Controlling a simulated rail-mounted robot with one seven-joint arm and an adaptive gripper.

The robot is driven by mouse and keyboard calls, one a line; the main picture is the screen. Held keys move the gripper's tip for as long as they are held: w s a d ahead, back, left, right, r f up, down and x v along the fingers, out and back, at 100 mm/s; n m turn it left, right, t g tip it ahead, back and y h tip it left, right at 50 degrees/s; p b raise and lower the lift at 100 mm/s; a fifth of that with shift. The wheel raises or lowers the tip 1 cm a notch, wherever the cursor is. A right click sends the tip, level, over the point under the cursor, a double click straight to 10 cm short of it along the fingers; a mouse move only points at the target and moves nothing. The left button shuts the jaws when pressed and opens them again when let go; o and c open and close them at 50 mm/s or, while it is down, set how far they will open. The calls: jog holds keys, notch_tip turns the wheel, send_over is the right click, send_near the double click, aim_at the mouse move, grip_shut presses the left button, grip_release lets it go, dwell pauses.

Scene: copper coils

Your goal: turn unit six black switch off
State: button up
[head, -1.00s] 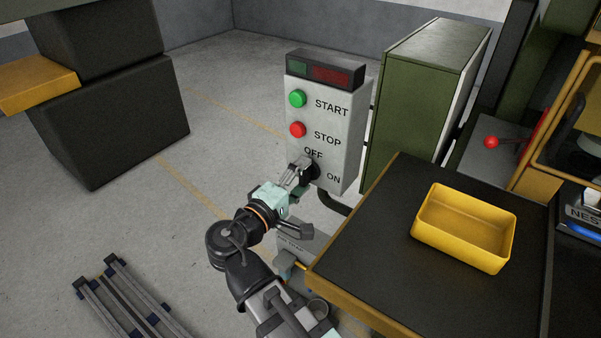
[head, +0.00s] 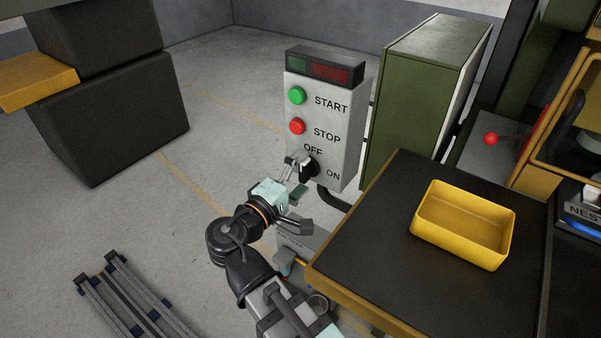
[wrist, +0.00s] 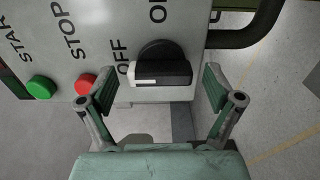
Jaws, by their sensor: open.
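The black switch (head: 308,167) is a rotary knob low on the front of a light grey control box (head: 345,125), with OFF printed above it and ON to its right. In the wrist view the knob (wrist: 165,72) shows a white-marked end pointing to the side where OFF stands. My gripper (head: 295,174) is just in front of the knob. In the wrist view its two green-padded fingers (wrist: 160,88) are spread apart on either side of the knob, with nothing held. I see a gap between the knob and the fingers.
Green START (head: 297,96) and red STOP (head: 297,126) buttons sit above the switch. A green cabinet (head: 420,100) stands right of the box. A dark-topped table (head: 375,235) with a yellow bin (head: 462,250) is at the right.

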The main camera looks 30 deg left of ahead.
jog(key=s, duration=1.2)
jog(key=shift+a, duration=0.15)
